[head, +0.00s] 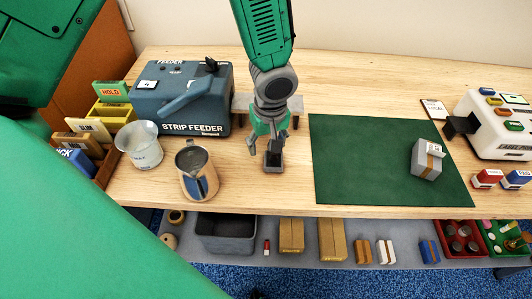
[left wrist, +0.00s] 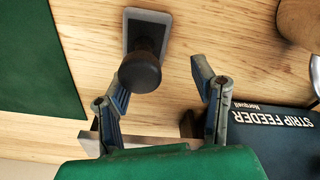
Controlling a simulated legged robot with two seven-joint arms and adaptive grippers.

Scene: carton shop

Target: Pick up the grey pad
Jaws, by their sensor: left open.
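The grey pad (left wrist: 149,17) lies on the wooden bench, a small flat rectangle with a dark round-knobbed piece (left wrist: 140,72) standing on it. In the head view the pad (head: 273,168) is just below my left gripper, left of the green mat. My left gripper (head: 268,145) points down over it, open and empty. The knob hides part of the pad. My right gripper is not in view.
The green mat (head: 360,160) bears a grey carton (head: 427,160). A white machine (head: 495,125) stands at right. The bench's front edge is close.

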